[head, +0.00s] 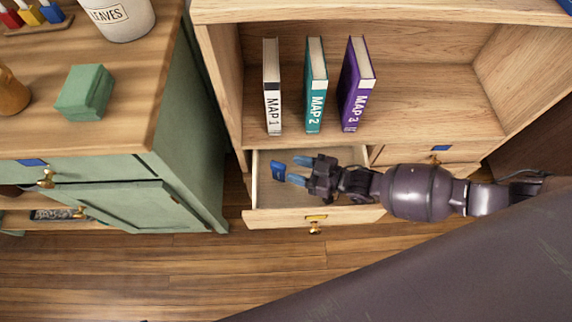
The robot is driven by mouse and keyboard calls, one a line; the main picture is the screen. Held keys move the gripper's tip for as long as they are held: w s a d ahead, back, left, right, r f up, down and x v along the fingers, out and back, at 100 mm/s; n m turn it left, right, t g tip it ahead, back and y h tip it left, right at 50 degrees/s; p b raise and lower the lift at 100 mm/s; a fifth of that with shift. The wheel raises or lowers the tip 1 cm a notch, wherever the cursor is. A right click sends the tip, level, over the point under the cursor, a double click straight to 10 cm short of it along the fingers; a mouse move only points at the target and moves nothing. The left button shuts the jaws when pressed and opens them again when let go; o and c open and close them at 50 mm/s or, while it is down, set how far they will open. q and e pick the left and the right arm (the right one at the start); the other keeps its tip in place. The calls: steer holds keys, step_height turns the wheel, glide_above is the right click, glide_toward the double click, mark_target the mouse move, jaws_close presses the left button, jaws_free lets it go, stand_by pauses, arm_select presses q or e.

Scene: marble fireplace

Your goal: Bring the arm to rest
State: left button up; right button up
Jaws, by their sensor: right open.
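My right arm reaches in from the right side of the head view. Its gripper (298,170) is open, its blue-tipped fingers pointing left over an open wooden drawer (360,215). A small dark blue item (278,170) shows just beyond the fingertips, over the drawer's left part; I cannot tell whether it touches a finger. The forearm covers the right part of the drawer. My left gripper is not in view.
The books MAP 1 (272,85), MAP 2 (316,85) and MAP 3 (357,85) stand upright on the shelf above the drawer. A green cabinet (190,130) stands at left, bearing a green box (85,92) and a jar (118,18). Wooden floor (130,270) is clear in front.

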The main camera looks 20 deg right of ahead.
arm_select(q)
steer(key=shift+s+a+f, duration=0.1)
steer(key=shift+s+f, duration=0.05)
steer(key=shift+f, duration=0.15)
arm_select(e)
steer(key=shift+v, duration=0.85)
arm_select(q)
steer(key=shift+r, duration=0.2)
